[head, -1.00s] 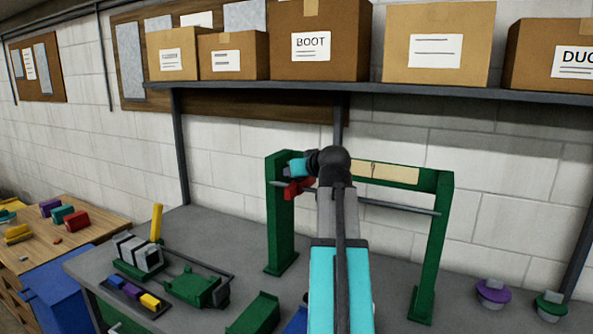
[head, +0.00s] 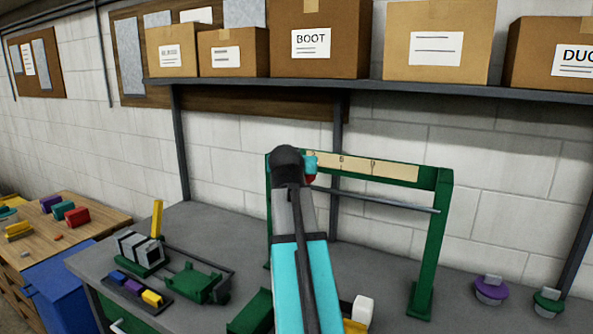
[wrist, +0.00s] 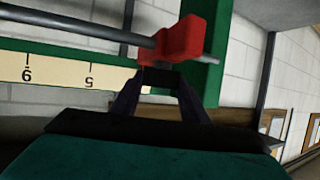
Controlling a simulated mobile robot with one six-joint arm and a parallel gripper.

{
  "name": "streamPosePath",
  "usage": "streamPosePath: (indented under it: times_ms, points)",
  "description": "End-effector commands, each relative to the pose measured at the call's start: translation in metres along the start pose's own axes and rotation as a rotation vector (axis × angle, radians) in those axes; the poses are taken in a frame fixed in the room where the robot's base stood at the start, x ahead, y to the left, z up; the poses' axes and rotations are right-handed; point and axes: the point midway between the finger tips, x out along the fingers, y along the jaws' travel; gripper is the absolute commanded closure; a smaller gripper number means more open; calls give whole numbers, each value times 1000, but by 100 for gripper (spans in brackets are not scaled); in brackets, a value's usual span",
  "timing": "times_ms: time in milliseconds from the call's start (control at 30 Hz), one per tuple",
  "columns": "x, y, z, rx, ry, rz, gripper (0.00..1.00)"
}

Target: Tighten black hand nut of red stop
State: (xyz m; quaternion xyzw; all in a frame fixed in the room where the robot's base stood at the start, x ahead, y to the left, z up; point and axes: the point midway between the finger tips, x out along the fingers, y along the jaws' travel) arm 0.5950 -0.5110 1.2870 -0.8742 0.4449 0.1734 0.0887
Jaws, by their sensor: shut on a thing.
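The red stop (wrist: 183,40) sits on a grey rod (wrist: 80,25) in the wrist view. In the head view only a small red part of it (head: 311,179) shows beside the end of my arm. My gripper (wrist: 161,78) is at the stop's lower edge, its two dark fingers closed on a small black piece, the black hand nut (wrist: 162,79). The nut is dark against the fingers, so its outline and how tight it is cannot be told. In the head view my arm hides the fingers and nut.
The green frame (head: 428,240) carries the rod and a numbered scale (head: 385,169). Purple (head: 491,289) and green (head: 549,303) knobs stand right on the bench. A shelf with boxes runs above.

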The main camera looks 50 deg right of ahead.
Motion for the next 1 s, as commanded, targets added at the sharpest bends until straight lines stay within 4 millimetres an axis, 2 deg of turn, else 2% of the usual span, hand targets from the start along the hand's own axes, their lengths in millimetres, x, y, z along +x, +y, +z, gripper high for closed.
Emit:
streamPosePath:
  times_ms: [600, 1000]
  points:
    - [2, 0, -1, 111, 4, 270, 82]
    - [0, 2, -2, 137, 4, 338, 82]
